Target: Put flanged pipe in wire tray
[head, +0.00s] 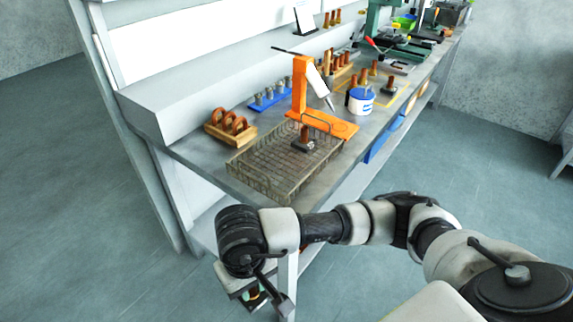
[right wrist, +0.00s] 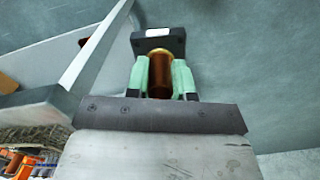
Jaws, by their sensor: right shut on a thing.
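My right gripper (head: 256,296) hangs off the near end of the bench, low and outside the tray. In the right wrist view its green-padded fingers (right wrist: 161,78) are shut on a flanged pipe (right wrist: 160,75), a copper-brown tube with a dark square flange at its far end. The wire tray (head: 262,180) is a rectangular mesh basket on the bench's near end; part of it shows at the lower left of the right wrist view (right wrist: 32,138). Another flanged pipe (head: 304,135) stands upright in the tray, flange down. My left gripper is not in view.
An orange stand (head: 300,85) rises behind the tray. A wooden rack with brown rings (head: 230,125), a blue rack (head: 268,98) and a white-blue tub (head: 361,100) stand nearby. The bench (head: 205,165) ends close to my arm; open floor lies left.

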